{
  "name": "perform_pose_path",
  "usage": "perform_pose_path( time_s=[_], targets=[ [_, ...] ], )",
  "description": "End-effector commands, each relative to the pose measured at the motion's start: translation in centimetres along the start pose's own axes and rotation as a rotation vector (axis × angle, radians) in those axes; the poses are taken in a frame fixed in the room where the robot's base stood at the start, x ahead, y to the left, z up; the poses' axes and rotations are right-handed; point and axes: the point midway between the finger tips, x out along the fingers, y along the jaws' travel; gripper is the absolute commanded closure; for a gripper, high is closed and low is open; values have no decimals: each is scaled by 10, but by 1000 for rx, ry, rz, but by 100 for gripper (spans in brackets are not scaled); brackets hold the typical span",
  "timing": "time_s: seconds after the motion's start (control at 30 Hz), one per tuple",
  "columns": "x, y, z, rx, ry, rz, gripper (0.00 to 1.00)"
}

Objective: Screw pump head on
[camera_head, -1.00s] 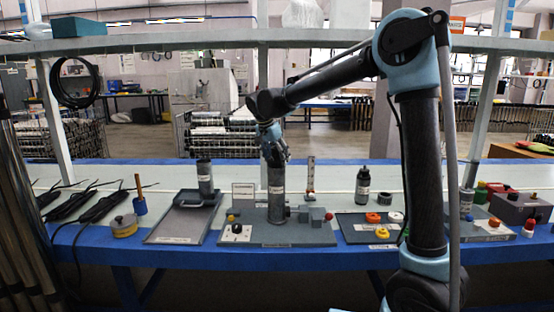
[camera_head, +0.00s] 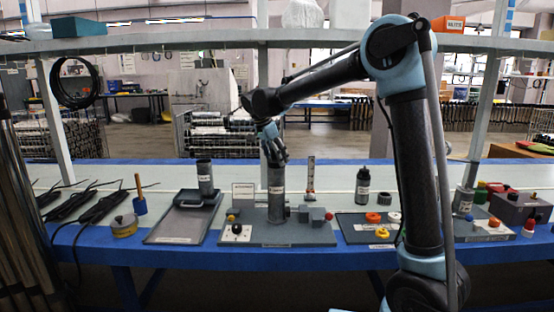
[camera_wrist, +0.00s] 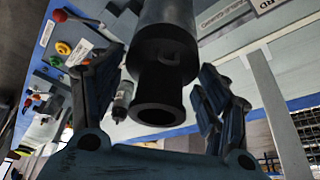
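A grey upright pump tube (camera_head: 276,196) with a white label stands in a fixture on a grey base plate (camera_head: 290,240), mid table. My gripper (camera_head: 275,153) is right at its top end. In the wrist view a dark cylinder with a narrower neck and a hollow round end (camera_wrist: 160,92) lies between my two fingers (camera_wrist: 160,100). The fingers are spread, with gaps on both sides of the neck. I cannot tell whether the dark neck part is a separate pump head.
A dark labelled cylinder (camera_head: 205,180) stands at a grey tray (camera_head: 168,232) on the left. A shelf beam (camera_head: 200,42) crosses above the table.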

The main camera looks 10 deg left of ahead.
Motion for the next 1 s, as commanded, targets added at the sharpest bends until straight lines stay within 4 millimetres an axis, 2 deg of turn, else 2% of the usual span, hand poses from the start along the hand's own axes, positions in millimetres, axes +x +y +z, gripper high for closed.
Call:
perform_pose_path(
  time_s=[0.53, 0.8, 1.0],
  targets=[
    [0, 0, 0, -16, -1, -6, 27],
    [0, 0, 0, -232, -1, -97, 27],
    [0, 0, 0, -308, 0, -128, 27]
  ],
)
